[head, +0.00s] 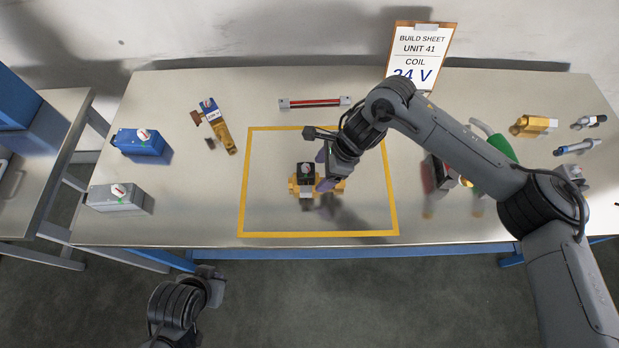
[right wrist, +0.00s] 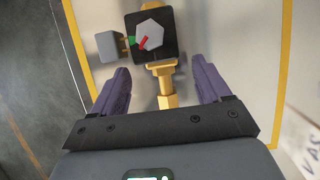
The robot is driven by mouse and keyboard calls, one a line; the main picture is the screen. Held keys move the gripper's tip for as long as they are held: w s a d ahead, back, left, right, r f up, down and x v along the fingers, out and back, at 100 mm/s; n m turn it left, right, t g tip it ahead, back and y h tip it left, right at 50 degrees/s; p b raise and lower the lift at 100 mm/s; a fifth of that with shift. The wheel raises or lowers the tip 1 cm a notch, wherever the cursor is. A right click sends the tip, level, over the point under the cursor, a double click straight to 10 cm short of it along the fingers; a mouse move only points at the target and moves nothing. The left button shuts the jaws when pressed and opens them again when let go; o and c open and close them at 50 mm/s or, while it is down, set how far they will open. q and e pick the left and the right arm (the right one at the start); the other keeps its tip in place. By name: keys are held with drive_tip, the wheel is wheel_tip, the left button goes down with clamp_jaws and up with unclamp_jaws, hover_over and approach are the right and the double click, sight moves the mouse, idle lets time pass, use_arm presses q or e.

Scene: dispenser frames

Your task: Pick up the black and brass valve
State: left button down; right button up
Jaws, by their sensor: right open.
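The black and brass valve (head: 305,170) stands inside the yellow outlined square on the table, with a black block on a brass body. In the right wrist view its black top (right wrist: 150,30) carries a grey hexagonal face with a red and green mark. A brass stem (right wrist: 166,88) points toward my gripper. My right gripper (right wrist: 160,70) is open, its two purple fingers on either side of the stem and apart from it. In the head view the right gripper (head: 323,172) is at the valve's right side, partly hiding it. My left gripper (head: 213,284) hangs before the table's front edge, its jaws unclear.
A blue box (head: 138,144) and grey box (head: 112,196) stand at the left. A brass part (head: 222,134) and a red-striped bar (head: 315,103) lie behind. A build sheet (head: 425,45) stands at the back. Brass and metal fittings (head: 533,125) lie right, near a green-handled tool (head: 503,147).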

sight(318, 179)
drive_tip(key=x, duration=0.4)
drive_tip(key=shift+d+f, duration=0.25)
drive_tip(key=shift+d, duration=0.1)
drive_tip(key=shift+a+f, duration=0.25)
drive_tip(key=shift+f, duration=0.2)
drive_tip(key=shift+r, duration=0.1)
clamp_jaws()
